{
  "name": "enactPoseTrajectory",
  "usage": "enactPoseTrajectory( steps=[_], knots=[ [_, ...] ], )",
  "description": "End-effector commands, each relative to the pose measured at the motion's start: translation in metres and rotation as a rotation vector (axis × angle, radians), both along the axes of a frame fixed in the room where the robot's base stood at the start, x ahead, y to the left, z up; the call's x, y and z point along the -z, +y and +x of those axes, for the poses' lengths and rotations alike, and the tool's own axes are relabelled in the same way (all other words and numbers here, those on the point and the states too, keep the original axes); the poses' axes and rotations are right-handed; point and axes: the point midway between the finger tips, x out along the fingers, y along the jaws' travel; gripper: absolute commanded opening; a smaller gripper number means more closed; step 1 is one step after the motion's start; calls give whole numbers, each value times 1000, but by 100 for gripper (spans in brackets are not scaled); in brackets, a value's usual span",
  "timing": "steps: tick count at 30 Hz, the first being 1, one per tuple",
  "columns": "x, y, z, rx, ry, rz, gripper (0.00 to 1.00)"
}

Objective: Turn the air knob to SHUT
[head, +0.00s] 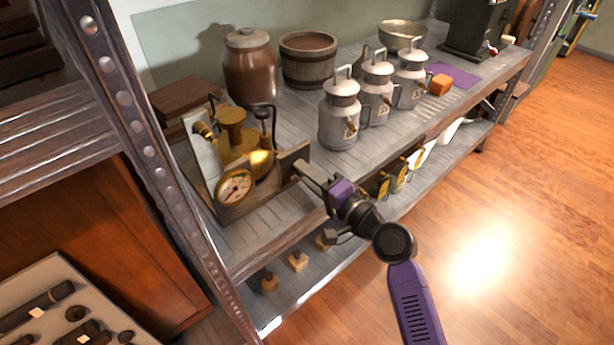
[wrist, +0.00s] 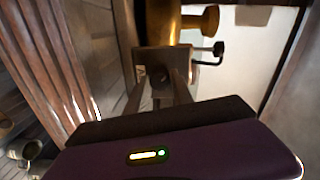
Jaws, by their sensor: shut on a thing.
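A brass apparatus (head: 238,140) with a round dial gauge (head: 235,187) stands on the left part of the upper shelf. A brownish upright plate (head: 291,160) is at its right side, and it also shows in the wrist view (wrist: 160,56). A small dark round knob (wrist: 159,77) sits on this plate, between my fingertips. My gripper (head: 303,172) reaches the plate from the front right and is shut on the knob; its fingers also show in the wrist view (wrist: 158,88). In the head view the knob is hidden by my fingers. I cannot read any SHUT marking.
A brown lidded crock (head: 250,68), a wooden tub (head: 308,60) and several grey metal cans (head: 340,113) stand on the upper shelf (head: 285,225). A perforated metal post (head: 150,150) rises close left of the apparatus. The wooden floor (head: 530,150) at right is clear.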

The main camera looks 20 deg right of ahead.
Motion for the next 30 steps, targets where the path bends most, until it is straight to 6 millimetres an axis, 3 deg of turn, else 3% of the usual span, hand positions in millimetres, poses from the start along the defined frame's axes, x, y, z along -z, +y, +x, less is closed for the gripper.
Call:
enactPoseTrajectory(
  steps=[13,14,17,30],
  knots=[
    [1,0,0,1,-1,-12,0],
    [1,0,0,1,-1,-11,30],
    [1,0,0,1,-2,-11,49],
    [1,-4,-9,2,-1,-8,50]
  ],
)
